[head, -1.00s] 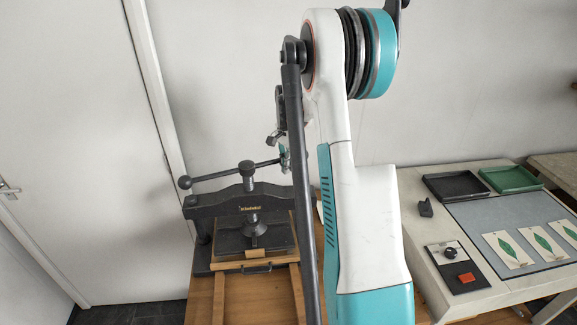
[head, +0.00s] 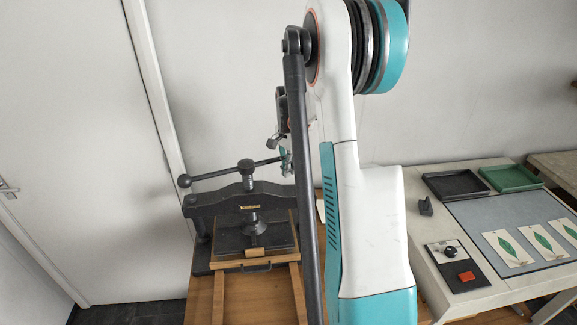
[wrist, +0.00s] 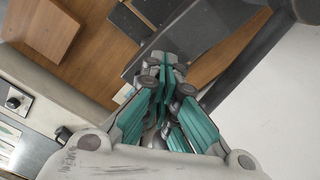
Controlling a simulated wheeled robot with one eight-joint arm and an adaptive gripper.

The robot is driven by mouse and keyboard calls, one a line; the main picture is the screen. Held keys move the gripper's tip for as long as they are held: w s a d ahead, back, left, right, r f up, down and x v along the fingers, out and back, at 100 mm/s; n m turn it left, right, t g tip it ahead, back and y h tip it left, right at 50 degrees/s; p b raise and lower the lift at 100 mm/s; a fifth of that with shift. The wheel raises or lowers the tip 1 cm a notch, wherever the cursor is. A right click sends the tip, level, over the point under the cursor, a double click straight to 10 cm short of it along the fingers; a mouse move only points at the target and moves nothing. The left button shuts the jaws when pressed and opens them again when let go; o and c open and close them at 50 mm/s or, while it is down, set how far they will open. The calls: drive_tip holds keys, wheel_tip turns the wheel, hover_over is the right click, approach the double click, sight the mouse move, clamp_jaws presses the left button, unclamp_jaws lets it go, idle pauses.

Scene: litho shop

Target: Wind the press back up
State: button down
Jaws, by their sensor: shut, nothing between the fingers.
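The black press (head: 238,200) stands on a wooden table at left centre in the head view. Its screw rises through the crosspiece to a slanted bar handle (head: 218,174). A black ball on the bar's left end is low and to the left. The bar's right end meets my gripper (head: 285,160) in the picture, partly hidden behind my arm. The wrist view shows my gripper (wrist: 165,75) with teal fingers drawn together and nothing clearly held. Dark parts of the press (wrist: 205,35) lie beyond the fingertips. Whether the fingers touch the bar, I cannot tell.
A light worktable (head: 435,235) at right bears a black tray (head: 455,184), a green tray (head: 510,178), leaf prints (head: 505,247) and a control box with a red button (head: 467,278). A white door (head: 90,130) and wall stand behind. My arm blocks the middle.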

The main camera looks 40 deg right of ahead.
wheel_tip(320, 180, up, 9)
drive_tip(key=p, duration=0.4)
drive_tip(key=shift+s+p, duration=0.15)
drive_tip(key=shift+p, duration=0.2)
drive_tip(key=shift+a, duration=0.2)
idle(1.1)
